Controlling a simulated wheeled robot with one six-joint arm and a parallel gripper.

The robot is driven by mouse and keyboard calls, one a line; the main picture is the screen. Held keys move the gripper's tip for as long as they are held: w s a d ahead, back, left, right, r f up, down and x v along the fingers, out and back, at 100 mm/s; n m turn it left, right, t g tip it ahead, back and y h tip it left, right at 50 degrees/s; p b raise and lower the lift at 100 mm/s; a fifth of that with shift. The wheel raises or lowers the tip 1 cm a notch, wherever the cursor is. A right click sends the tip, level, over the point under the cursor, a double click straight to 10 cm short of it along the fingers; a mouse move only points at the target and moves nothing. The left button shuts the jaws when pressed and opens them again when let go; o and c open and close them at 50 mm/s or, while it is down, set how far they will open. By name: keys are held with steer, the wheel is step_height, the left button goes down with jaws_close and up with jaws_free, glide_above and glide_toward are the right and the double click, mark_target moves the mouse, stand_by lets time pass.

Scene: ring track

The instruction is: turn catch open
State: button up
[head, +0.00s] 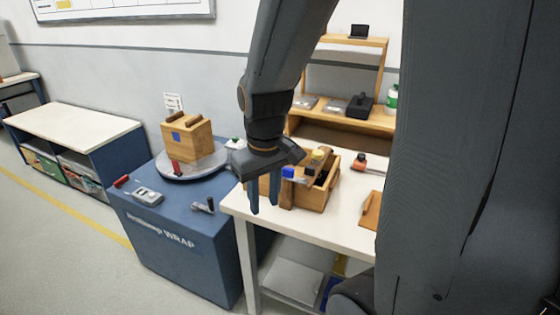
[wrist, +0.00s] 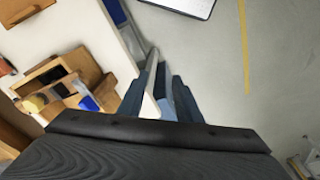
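No catch can be made out for sure at this size. A wooden box (head: 187,140) with a blue square on its face stands on a grey round turntable (head: 208,169) on the blue wrap bench. A small red piece (head: 176,167) shows low at the box's front; I cannot tell what it is. My gripper (head: 265,208) points down, its two blue fingers apart and empty, in front of the white table's left end. It is to the right of the turntable, apart from the box. In the wrist view the fingers (wrist: 165,88) also show apart, with nothing between them.
A wooden tote (head: 316,195) with tools and a blue item stands on the white table (head: 340,232), close to my gripper's right. A grey device (head: 148,196) and a small dark clamp-like tool (head: 204,206) lie on the blue bench (head: 170,247). Floor at left is clear.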

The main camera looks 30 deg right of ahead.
steer(key=w+d+r+n+b, duration=0.2)
steer(key=w+d+n+b, duration=0.1)
steer(key=w+d, duration=0.4)
step_height(320, 180, up, 4)
steer(key=f+n+g+b, duration=0.1)
steer(key=n+b, duration=0.2)
steer(key=b, duration=0.1)
glide_above(287, 168)
steer(key=shift+r, duration=0.25)
steer(key=shift+f+p, duration=0.7)
steer(key=shift+f, duration=2.95)
jaws_close()
